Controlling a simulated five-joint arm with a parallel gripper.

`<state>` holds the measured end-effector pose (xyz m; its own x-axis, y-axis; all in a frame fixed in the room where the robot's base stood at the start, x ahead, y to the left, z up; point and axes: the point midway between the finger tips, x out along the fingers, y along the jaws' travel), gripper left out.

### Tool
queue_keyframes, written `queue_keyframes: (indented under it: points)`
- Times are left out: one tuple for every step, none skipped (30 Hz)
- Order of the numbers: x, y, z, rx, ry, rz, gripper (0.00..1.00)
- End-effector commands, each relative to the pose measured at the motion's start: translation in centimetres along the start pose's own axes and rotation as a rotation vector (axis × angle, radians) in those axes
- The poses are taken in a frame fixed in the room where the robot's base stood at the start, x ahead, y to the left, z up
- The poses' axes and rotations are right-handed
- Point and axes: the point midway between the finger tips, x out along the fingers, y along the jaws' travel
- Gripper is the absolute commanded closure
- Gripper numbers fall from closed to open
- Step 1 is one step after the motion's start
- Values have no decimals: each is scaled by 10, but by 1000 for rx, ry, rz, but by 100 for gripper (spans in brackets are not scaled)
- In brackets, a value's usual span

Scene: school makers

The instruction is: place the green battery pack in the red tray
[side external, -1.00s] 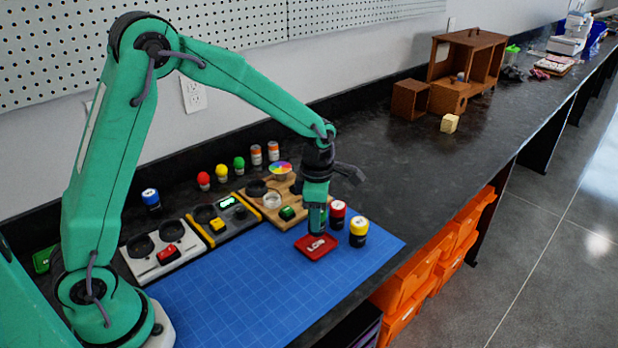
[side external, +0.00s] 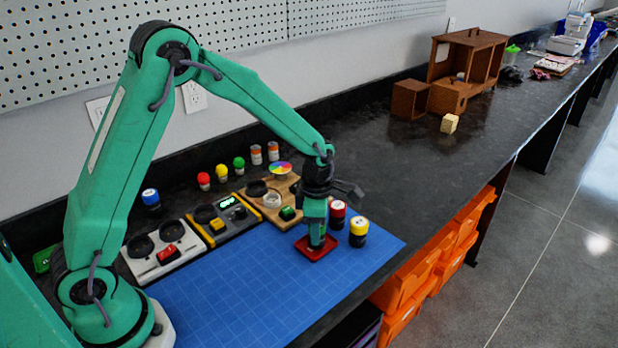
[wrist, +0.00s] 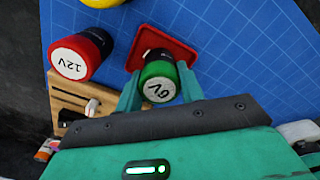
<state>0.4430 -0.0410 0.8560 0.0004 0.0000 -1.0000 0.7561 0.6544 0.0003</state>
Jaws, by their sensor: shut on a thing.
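The green battery pack (wrist: 158,82), marked 9V on its end, is between my gripper's (wrist: 160,88) fingers in the wrist view, and the fingers are shut on it. The red tray (wrist: 153,41) lies on the blue mat just under and beyond the pack. In the side view the tray (side external: 318,253) shows around the foot of my gripper (side external: 317,238), which points straight down over it. My fingers hide the pack there. I cannot tell whether the pack touches the tray floor.
A red 12V pack (wrist: 80,55) and a yellow pack (side external: 358,232) stand close beside the tray. A wooden board (side external: 268,200) and two device panels line the mat's back edge. The front of the blue mat (side external: 240,295) is clear.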

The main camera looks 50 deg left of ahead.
Motion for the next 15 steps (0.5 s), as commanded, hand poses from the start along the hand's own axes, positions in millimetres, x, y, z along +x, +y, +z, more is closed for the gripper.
queue_keyframes:
  points:
    - [1,0,0,0,0,0,89]
    - [2,0,0,0,1,0,89]
    - [2,0,0,0,1,-1,58]
    - [2,0,0,0,1,-1,52]
    - [2,0,0,0,1,-1,46]
    - [2,0,0,0,1,-1,40]
    - [2,0,0,0,1,-1,40]
    - [2,0,0,0,1,-1,40]
    - [2,0,0,0,1,-1,40]
    - [2,0,0,0,1,0,40]
    - [2,0,0,0,1,0,40]
    - [2,0,0,0,0,0,40]
    - [2,0,0,0,0,0,40]
    - [2,0,0,0,0,0,40]
    - [2,0,0,0,0,0,40]
